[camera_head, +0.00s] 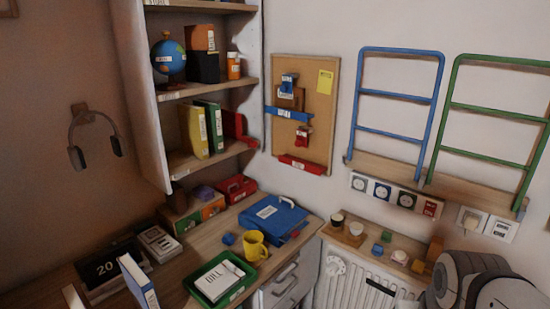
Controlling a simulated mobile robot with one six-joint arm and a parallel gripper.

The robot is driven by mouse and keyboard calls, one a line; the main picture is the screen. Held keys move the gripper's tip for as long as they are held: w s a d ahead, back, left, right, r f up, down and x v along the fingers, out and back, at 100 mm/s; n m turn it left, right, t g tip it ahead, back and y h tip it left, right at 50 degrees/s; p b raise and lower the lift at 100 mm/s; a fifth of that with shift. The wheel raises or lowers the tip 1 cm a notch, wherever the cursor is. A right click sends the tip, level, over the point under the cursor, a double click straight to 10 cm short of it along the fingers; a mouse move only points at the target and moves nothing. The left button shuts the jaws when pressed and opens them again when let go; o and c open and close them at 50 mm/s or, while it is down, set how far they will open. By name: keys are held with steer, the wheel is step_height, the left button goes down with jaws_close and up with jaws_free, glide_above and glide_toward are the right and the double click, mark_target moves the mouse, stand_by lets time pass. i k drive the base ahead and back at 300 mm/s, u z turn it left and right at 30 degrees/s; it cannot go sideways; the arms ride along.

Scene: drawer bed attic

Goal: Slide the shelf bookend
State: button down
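A red piece that looks like the bookend (236,127) stands on the lower visible shelf (188,163) of the wall bookcase. It is at the right end of that shelf, beside a few upright books: a yellow one (196,132) and green ones (214,126). I cannot tell whether it touches the books. Part of my arm shows at the bottom right, far from the shelf. My gripper is not in view.
Above are a globe (168,57) and an orange bottle (234,66). The desk below holds a blue binder (273,218), a yellow mug (253,246), a green tray (192,286) and a standing blue book (138,282). A corkboard (321,90) hangs right of the bookcase.

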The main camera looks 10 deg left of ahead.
mark_target(231, 121)
steer(key=z, duration=0.1)
steer(key=i, duration=1.2)
steer(key=u, duration=1)
steer(key=i, duration=0.55)
steer(key=u, duration=0.45)
